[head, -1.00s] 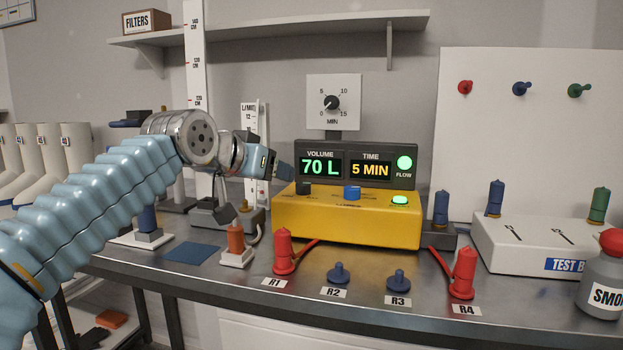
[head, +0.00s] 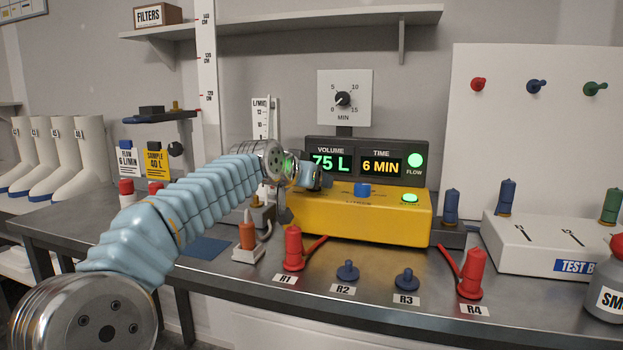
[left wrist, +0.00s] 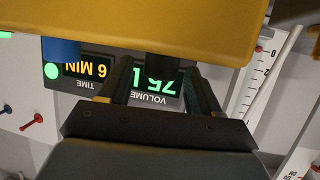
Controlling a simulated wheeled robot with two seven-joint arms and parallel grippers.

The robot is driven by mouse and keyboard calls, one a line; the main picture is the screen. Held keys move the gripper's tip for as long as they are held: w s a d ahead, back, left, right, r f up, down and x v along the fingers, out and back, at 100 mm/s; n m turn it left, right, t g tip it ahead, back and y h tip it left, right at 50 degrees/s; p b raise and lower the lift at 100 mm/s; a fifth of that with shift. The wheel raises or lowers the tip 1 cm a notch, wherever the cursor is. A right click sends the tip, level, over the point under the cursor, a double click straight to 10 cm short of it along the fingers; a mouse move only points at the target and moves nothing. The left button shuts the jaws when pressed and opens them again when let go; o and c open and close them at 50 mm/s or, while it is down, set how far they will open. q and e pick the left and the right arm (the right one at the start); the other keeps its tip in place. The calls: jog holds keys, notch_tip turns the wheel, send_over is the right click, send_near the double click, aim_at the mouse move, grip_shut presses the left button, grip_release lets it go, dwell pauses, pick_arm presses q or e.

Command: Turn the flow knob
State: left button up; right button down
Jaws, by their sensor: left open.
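The yellow pump box (head: 365,222) stands on the bench, with a blue knob (head: 362,190) and a lit green button (head: 410,198) on top. Its display (head: 366,163) reads 75 L and 6 MIN, with a green FLOW light. My left gripper (head: 316,180) is at the box's left top and hides the dark knob there in the head view. In the left wrist view, upside down, the dark knob (left wrist: 160,68) shows between the open fingers of my left gripper (left wrist: 160,85). I cannot tell whether they touch it. The knob labels are unreadable. My right gripper is out of view.
Red plugs R1 (head: 293,248) and R4 (head: 471,273) stand in front of the box. An orange fitting (head: 247,236) is at left. A white test block (head: 545,245) is at right. A dial panel (head: 344,97) rises behind.

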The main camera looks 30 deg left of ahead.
pick_arm(q)
jog(key=c, duration=1)
jog(key=shift+c, duration=0.2)
